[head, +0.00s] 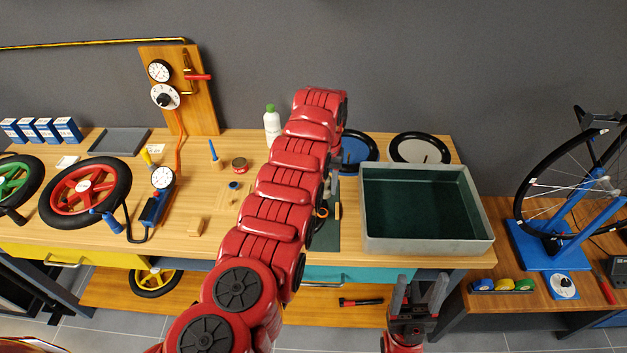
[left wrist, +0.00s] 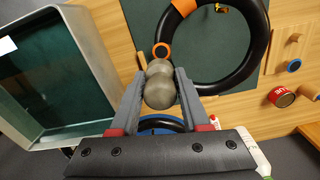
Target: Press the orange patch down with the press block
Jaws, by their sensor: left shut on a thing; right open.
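My left gripper (left wrist: 160,88) is shut on a rounded, grey-brown knobbed piece, which I take to be the press block (left wrist: 160,92). In the left wrist view it hides what lies directly beyond it. A black tube ring (left wrist: 247,70) lies on the dark green mat (left wrist: 142,18), with an orange patch (left wrist: 183,7) on it at the top edge of the view. The block appears apart from the patch. In the head view my left arm covers most of the tube and the patch. My right gripper (head: 419,294) is open and empty in front of the bench.
A grey basin (head: 428,250) stands right of the mat. An orange ring (left wrist: 161,50) lies beside the tube. A red tin (head: 240,165), a white bottle (head: 272,126) and two wheels with black tyres (head: 421,161) (head: 362,150) are nearby.

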